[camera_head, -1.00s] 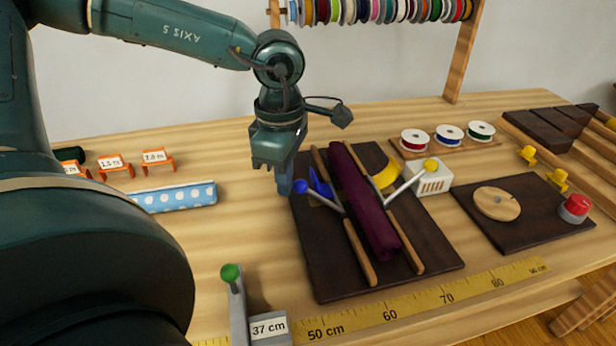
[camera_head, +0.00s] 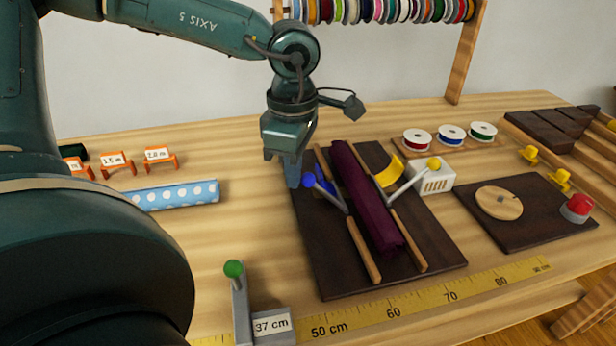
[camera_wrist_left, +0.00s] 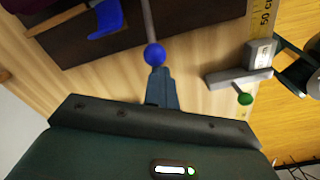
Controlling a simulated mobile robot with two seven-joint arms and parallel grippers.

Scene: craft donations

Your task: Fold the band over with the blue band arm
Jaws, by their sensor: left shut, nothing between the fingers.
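The blue band arm is a grey rod with a blue ball (camera_head: 308,180) at its end and a blue curved piece (camera_head: 325,186) behind it, on the left side of a dark board (camera_head: 336,275). My left gripper (camera_head: 292,180) is shut and empty, pointing down just left of the blue ball. The left wrist view shows the blue ball (camera_wrist_left: 154,54) just beyond my fingertips (camera_wrist_left: 160,75); whether they touch is unclear. A dark maroon roll (camera_head: 365,200) lies between two wooden rails on the board. My right gripper is not in view.
A yellow-balled arm (camera_head: 433,164) and a white box (camera_head: 436,178) stand right of the roll. A green-knobbed lever (camera_head: 234,270) with a 37 cm label is at the front. A blue dotted roll (camera_head: 178,194) lies left. Spools (camera_head: 451,134) stand behind.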

